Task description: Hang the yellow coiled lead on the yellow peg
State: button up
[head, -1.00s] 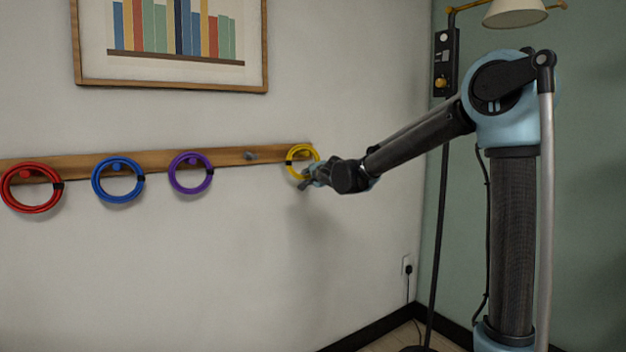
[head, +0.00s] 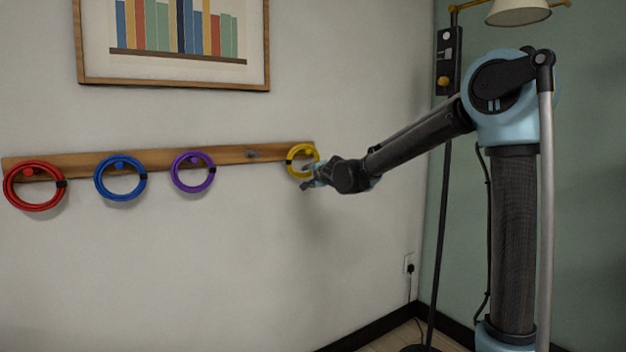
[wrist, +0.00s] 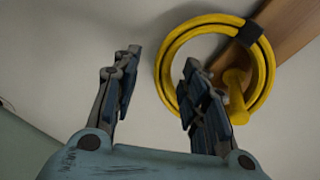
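The yellow coiled lead (wrist: 172,50) is a ring with a black band, at the right end of the wall rail; it also shows in the head view (head: 291,153). The yellow peg (wrist: 236,96) sticks out from the rail through the ring, at the ring's upper side, so the lead hangs around it. My gripper (wrist: 160,72) is open, its fingers well apart with nothing clamped between them. One finger overlaps the ring in the wrist view; I cannot tell whether it touches. In the head view my gripper (head: 306,177) is at the ring's lower right.
The wooden rail (head: 227,156) also carries a purple (head: 175,180), a blue (head: 98,185) and a red coiled lead (head: 10,195), each around a peg. A bare grey peg (head: 252,154) sits left of the yellow one. A lamp stand (head: 440,215) is at the right corner.

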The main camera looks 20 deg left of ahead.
dwell(0.3)
jog(key=v, duration=1.2)
jog(key=s+d+f+n+g+h, duration=0.1)
jog(key=s+d+f+h, duration=0.3)
jog(key=d, duration=0.7)
jog(key=d+f+g+h, duration=0.15)
jog(key=d+f, duration=0.35)
jog(key=d, duration=0.7)
jog(key=s+d+f+n+g+h, duration=0.1)
jog(key=s+d+f+h, duration=0.3)
jog(key=d, duration=0.7)
jog(key=s+d+f+n+g, duration=0.3)
jog(key=s+d+f, duration=0.3)
jog(key=s+f, duration=0.3)
jog(key=s+d+f+n+g, duration=0.3)
jog(key=s+d+f, duration=0.3)
jog(key=s+f, duration=0.4)
jog(key=s+g, duration=0.1)
jog(key=s, duration=0.4)
jog(key=shift+d, duration=0.25)
jog(key=shift+y, duration=0.25)
